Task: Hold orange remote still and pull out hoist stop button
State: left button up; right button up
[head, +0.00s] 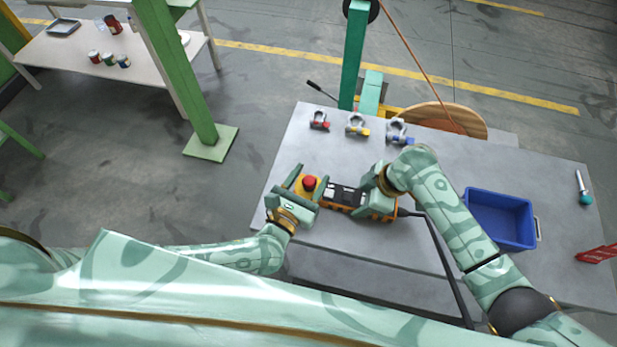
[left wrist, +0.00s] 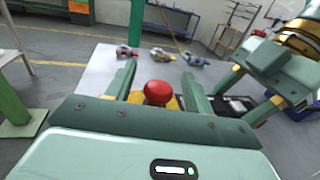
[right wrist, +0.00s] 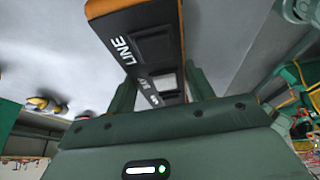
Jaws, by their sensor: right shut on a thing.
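The orange and black remote (head: 342,195) lies over the grey table, with a red mushroom stop button (head: 309,183) at its left end. My right gripper (head: 373,192) is shut on the remote's right part; in the right wrist view the remote's dark face with white lettering (right wrist: 140,50) runs between the fingers. My left gripper (head: 306,181) is at the button end. In the left wrist view the red button (left wrist: 158,92) stands between the two spread fingers, with visible gaps on both sides. The button's base is partly hidden by the left gripper's body.
Several shackles, one grey with blue (head: 398,130), stand along the table's back edge. A blue bin (head: 500,218) is right of my right arm. A dark cable (head: 440,250) runs from the remote over the front edge. A red object (head: 597,253) lies at far right.

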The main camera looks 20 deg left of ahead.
pick_arm(q)
jog(key=shift+s, duration=0.1)
jog(key=v, duration=1.2)
pick_arm(e)
jog(key=o, duration=1.4)
